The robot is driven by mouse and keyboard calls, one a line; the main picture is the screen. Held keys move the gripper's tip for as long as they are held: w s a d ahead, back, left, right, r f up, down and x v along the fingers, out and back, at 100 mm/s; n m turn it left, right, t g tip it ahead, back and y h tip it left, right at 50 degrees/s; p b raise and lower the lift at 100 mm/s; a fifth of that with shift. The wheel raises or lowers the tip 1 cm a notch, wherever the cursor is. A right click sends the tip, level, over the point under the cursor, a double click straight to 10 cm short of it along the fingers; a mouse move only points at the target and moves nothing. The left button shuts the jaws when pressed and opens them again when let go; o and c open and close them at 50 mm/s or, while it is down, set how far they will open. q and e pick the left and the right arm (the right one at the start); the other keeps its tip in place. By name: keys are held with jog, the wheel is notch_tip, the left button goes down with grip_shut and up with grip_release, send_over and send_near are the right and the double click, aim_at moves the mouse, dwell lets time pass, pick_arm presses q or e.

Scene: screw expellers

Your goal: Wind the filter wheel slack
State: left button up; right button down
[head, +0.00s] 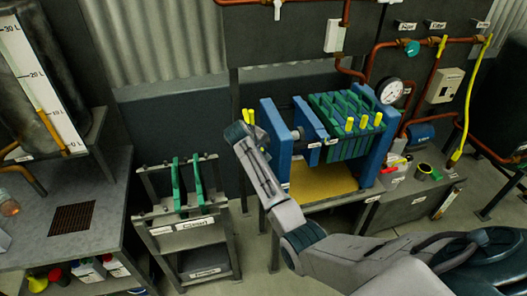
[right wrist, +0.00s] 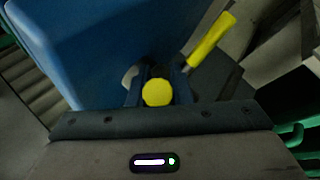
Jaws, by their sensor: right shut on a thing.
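The filter press has blue end blocks (head: 278,140) and a stack of green plates (head: 345,125). The filter wheel is at its left end, mostly hidden behind my right arm; its yellow grips (head: 248,116) show just above the gripper. My right gripper (head: 246,128) is at this wheel. In the right wrist view its jaws (right wrist: 158,88) are shut on a yellow grip (right wrist: 157,93), seen end-on. Another yellow grip (right wrist: 211,41) on a metal rod points to the upper right, clear of the jaws. The blue end block (right wrist: 75,45) lies just beyond. My left gripper is out of view.
A rack (head: 185,222) with two green plates stands left of the press. A grey bench (head: 95,235) with a dark grate is at far left. A pressure gauge (head: 389,91) and copper pipes are behind right. A small cabinet (head: 415,205) stands right of the press.

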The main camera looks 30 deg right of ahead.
jog(key=shift+w+r, duration=0.15)
jog(key=shift+r, duration=0.05)
dwell(0.4)
jog(key=c, duration=1.3)
grip_release()
jog(key=shift+d+f, duration=0.1)
jog(key=b+v, duration=0.3)
jog(key=v, duration=0.7)
jog(key=shift+a+r, duration=0.25)
jog(key=shift+r, duration=0.15)
